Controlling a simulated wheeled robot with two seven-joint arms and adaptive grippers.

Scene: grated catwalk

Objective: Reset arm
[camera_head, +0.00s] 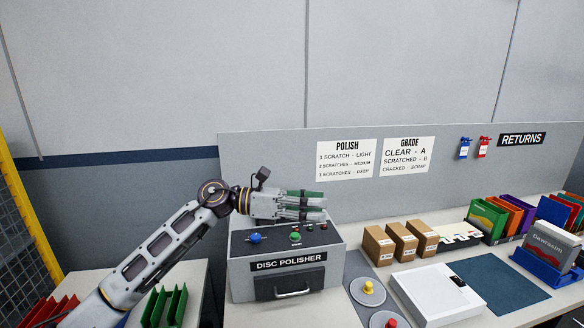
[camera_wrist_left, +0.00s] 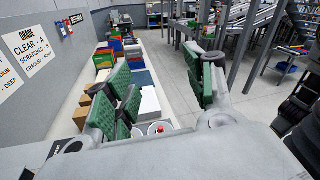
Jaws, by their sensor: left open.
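My left arm comes in from the left, and its left gripper (camera_head: 318,203) hangs above the grey disc polisher (camera_head: 318,262). The gripper points right, is open and holds nothing that I can see. In the left wrist view its green-padded fingers stand apart, with the gap between them (camera_wrist_left: 166,80) empty. The polisher's top has a blue knob (camera_head: 255,238) and a green button (camera_head: 295,237); the gripper hides part of the panel's back edge. The polisher's front has a drawer with a handle (camera_head: 292,293). My right gripper is not in view.
Right of the polisher are small brown boxes (camera_head: 379,245), a white flat device (camera_head: 438,293), a dark blue mat (camera_head: 502,284) and a blue tray with a grey case (camera_head: 550,245). Colored cases (camera_head: 487,220) stand behind. Green racks (camera_head: 164,306) stand at lower left, beside a yellow-framed fence (camera_head: 22,200).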

